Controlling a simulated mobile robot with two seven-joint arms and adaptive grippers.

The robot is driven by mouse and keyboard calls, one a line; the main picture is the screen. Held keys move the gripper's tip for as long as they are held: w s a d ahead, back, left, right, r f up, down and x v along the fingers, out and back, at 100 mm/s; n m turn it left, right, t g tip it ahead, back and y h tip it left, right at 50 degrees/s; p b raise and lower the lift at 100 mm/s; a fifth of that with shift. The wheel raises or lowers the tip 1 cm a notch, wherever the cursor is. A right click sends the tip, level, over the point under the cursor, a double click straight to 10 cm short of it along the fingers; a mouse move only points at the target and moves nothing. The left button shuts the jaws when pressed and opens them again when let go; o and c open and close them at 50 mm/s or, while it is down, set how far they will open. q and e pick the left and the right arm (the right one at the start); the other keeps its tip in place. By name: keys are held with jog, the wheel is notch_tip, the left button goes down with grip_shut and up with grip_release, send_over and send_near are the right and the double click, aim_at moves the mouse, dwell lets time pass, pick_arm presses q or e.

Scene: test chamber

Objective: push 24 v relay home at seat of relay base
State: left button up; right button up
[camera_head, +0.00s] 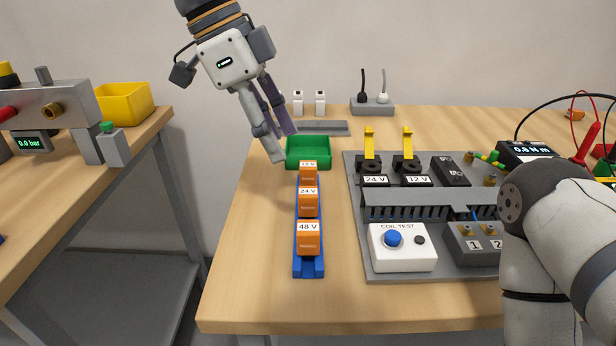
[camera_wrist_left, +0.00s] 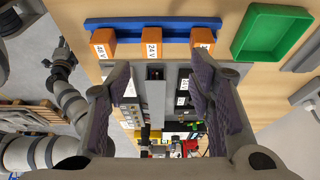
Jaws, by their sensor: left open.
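The orange 24 V relay (camera_head: 308,206) stands in a blue rail (camera_head: 308,268) between the 12 V relay (camera_head: 308,171) and the 48 V relay (camera_head: 308,240). It also shows in the left wrist view (camera_wrist_left: 152,49). The relay base marked 24 V (camera_head: 372,168) is on the grey panel to the right, with its yellow lever (camera_head: 369,142) upright; no relay shows in it. My left gripper (camera_head: 283,144) is open and empty, above the table near the green tray, apart from the relays. My right arm shows at the right; its jaws cannot be made out.
A green tray (camera_head: 307,164) lies behind the rail. The panel (camera_head: 384,276) carries a 12 V base (camera_head: 407,166), a grey duct (camera_head: 420,197) and a white coil-test box (camera_head: 402,258). A meter with cables stands at the right. The wood left of the rail is clear.

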aim_at(306, 192)
pick_arm(q)
jog(key=f, duration=0.1)
jog(key=s+d+f, duration=0.1)
jog(key=f, duration=0.1)
jog(key=shift+s+d+f, duration=0.25)
jog(key=shift+s+f, duration=0.1)
jog(key=shift+s, duration=0.05)
jog(key=x, duration=0.3)
jog(key=b+x, duration=0.1)
jog(key=x, duration=0.3)
jog(key=shift+w+d+b, duration=0.25)
jog(key=shift+b, duration=0.05)
jog(key=shift+r, duration=0.15)
pick_arm(e)
jog(key=shift+g, duration=0.5)
jog(key=s+f, duration=0.2)
jog(key=s, duration=0.1)
jog(key=shift+s, duration=0.25)
pick_arm(q)
grip_shut()
